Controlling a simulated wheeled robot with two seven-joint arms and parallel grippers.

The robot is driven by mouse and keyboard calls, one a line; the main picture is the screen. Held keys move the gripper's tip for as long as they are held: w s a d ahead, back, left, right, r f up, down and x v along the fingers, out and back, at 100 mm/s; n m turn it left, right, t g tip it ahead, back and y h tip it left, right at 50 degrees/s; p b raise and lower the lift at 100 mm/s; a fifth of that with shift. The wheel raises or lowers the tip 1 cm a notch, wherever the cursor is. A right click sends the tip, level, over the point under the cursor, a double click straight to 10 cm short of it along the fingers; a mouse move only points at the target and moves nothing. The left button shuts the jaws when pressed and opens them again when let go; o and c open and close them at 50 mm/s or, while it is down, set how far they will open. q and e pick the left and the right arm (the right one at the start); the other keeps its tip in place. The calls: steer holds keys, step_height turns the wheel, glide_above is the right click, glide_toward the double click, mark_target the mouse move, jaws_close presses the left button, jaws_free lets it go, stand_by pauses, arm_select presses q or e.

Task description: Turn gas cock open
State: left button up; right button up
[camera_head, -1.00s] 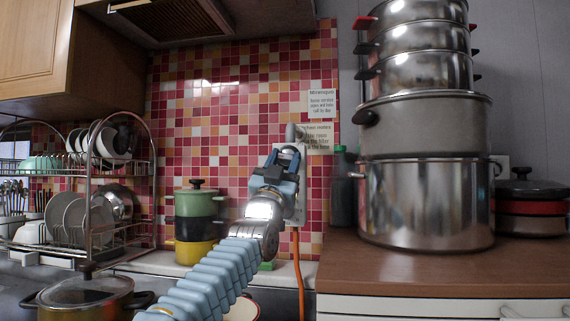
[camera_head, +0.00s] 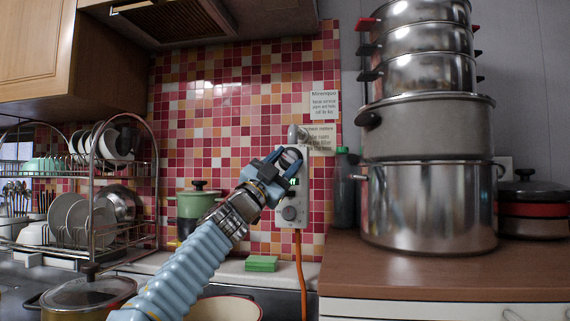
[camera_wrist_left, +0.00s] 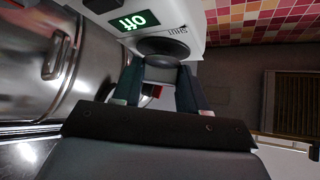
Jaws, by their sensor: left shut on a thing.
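A pale grey gas box (camera_head: 305,200) hangs on the tiled wall in the head view, with a lower round knob (camera_head: 290,213) and a small green display. In the left wrist view the display (camera_wrist_left: 137,20) reads "Off", and "SHUT" is printed beside a dark round gas cock knob (camera_wrist_left: 163,47). My left gripper (camera_head: 284,158) is at the upper part of the box, tilted up to the right. Its two fingers (camera_wrist_left: 160,85) are shut on the dark knob in the left wrist view. The exact finger contact is partly hidden. My right gripper is out of view.
An orange hose (camera_head: 301,270) hangs below the box. Tall stacked steel pots (camera_head: 428,205) and a dark bottle (camera_head: 345,190) stand to the right on the brown counter (camera_head: 430,268). A dish rack (camera_head: 90,210) and a green pot (camera_head: 197,203) stand left.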

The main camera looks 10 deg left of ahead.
arm_select(q)
steer(key=o, duration=1)
steer(key=b+v, duration=0.9)
steer(key=v, duration=0.4)
steer(key=shift+s+a+f, duration=0.15)
steer(key=shift+s+f, duration=0.1)
steer(key=shift+s, duration=0.05)
